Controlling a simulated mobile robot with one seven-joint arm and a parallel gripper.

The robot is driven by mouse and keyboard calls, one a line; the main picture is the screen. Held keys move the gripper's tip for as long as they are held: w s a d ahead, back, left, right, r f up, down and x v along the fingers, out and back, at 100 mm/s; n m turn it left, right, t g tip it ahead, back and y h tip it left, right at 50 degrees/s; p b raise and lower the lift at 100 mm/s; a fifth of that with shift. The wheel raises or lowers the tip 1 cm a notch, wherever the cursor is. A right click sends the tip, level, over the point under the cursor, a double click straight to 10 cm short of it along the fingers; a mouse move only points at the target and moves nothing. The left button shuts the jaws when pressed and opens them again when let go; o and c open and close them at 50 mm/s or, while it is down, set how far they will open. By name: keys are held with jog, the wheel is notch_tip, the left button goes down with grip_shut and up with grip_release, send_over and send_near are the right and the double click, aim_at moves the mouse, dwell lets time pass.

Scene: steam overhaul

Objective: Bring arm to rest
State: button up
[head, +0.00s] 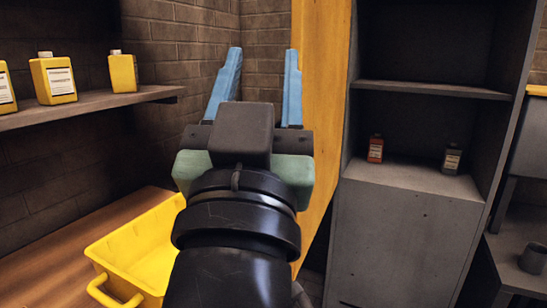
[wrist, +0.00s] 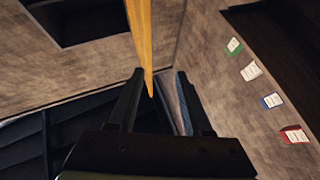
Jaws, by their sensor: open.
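My gripper (head: 258,88) is raised in the middle of the head view, with its two blue fingers apart and pointing up and away. Nothing shows between the fingers. It also shows in the wrist view (wrist: 160,88), where the fingers are dark and spread. My black arm runs up to it from the bottom of the head view. In the wrist view a yellow-orange strip (wrist: 142,40) comes down to between the fingertips; I cannot tell how far beyond them it is.
An orange upright panel (head: 317,110) stands just right of the gripper. A grey cabinet (head: 405,240) holds a red bottle (head: 376,150) and a dark bottle (head: 452,160). Yellow bottles (head: 58,82) stand on the left shelf (head: 90,104). A yellow crate (head: 105,245) is on the wooden bench (head: 45,250).

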jog(key=s+d+r+n+t+y+p, duration=0.1)
jog(key=s+r+t+y+p, duration=0.15)
jog(key=s+r, duration=0.45)
notch_tip(320, 180, up, 15)
jog(key=p, duration=1.5)
jog(key=shift+w+r+h+p, duration=0.15)
jog(key=shift+w+h+p, duration=0.05)
jog(key=shift+h+p, duration=0.15)
